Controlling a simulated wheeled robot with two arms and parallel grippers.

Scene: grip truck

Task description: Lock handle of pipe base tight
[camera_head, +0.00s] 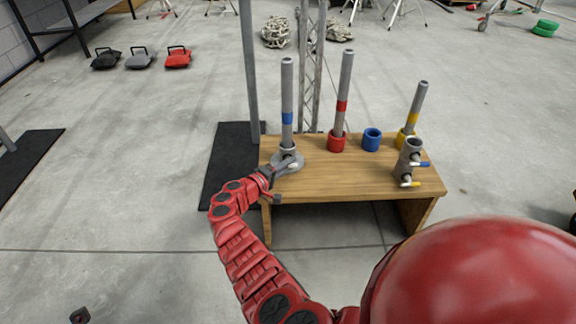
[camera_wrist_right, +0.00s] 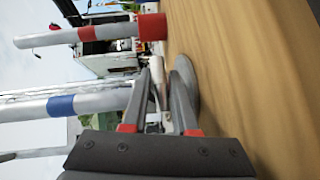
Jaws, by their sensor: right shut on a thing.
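A grey pipe with a blue band (camera_head: 287,95) stands upright in a grey pipe base (camera_head: 290,154) at the left end of the wooden table (camera_head: 345,178). The pipe also shows in the right wrist view (camera_wrist_right: 95,102), lying sideways there, with the round grey base plate (camera_wrist_right: 186,85) beside my fingers. My right gripper (camera_head: 276,173) is at the front left of the base, at handle height. In the right wrist view its fingers (camera_wrist_right: 160,80) are closed around the base's small handle, which is mostly hidden between them. My left gripper is not in view.
A red-banded pipe (camera_head: 344,92) in a red ring, a blue ring (camera_head: 372,139) and a leaning yellow-banded pipe (camera_head: 417,105) stand along the table's back. A grey holder (camera_head: 408,160) with blue and yellow handles stands at the right. A metal post (camera_head: 249,75) rises behind.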

